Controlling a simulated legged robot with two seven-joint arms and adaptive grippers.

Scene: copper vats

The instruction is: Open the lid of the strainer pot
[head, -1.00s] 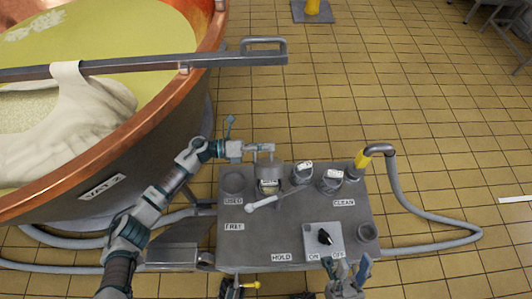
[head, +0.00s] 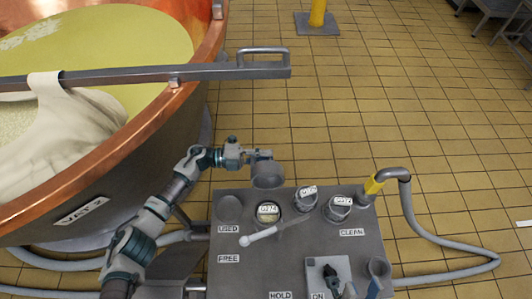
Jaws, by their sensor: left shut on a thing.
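The strainer pot (head: 268,213) is a small round pot set in the top of the grey console, with a label in its open mouth. Its grey round lid (head: 268,175) stands raised and tilted at the pot's far side. I cannot tell whether lid and pot still touch. My left gripper (head: 255,156) is shut on the lid at its upper edge; the fingertips are partly hidden.
Two more labelled pots (head: 307,197) (head: 339,208) sit to the right on the console (head: 285,255). A white-tipped lever (head: 258,236) lies in front of the strainer pot. A switch knob (head: 330,272) and a yellow-collared hose (head: 374,185) are further right. A copper vat (head: 110,150) fills the left.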

